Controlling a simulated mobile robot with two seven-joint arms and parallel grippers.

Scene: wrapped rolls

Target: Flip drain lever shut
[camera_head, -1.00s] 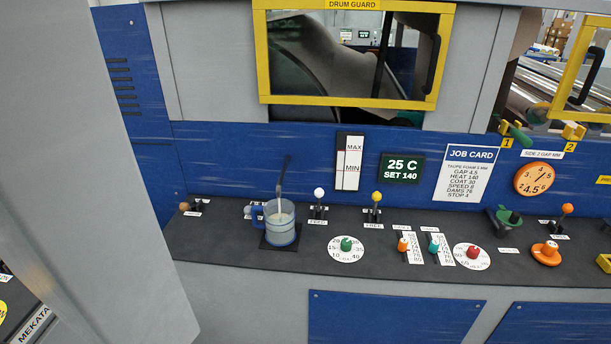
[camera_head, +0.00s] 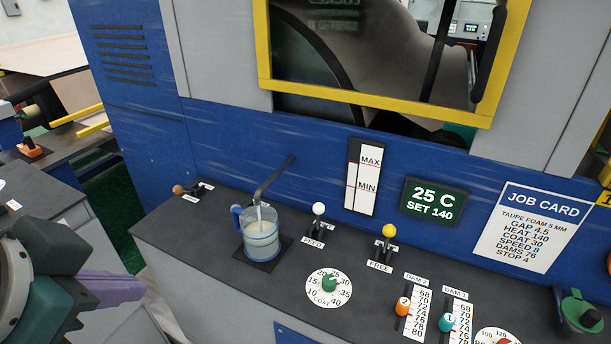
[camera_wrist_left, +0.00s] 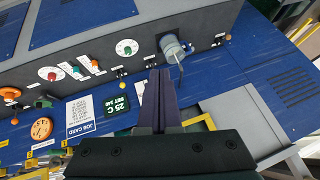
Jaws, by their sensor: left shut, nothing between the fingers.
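A small lever with a brown knob (camera_head: 178,190) sits at the left end of the dark console top, its knob pointing left. Its label is too small to read, so I cannot confirm that it is the drain lever. The knob also shows in the left wrist view (camera_wrist_left: 228,37). My left gripper (camera_head: 125,290), with purple fingers, is low at the left edge of the head view, apart from the console and the lever. In the left wrist view its fingers (camera_wrist_left: 160,74) are together and empty. My right gripper is not in view.
A blue-handled jug (camera_head: 262,236) of pale liquid stands under a bent spout (camera_head: 272,178), right of the brown-knobbed lever. Farther right are the white-knobbed FEED lever (camera_head: 318,209), the yellow-knobbed FREE lever (camera_head: 389,231) and a green COAT dial (camera_head: 329,285). The console front left of the jug is clear.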

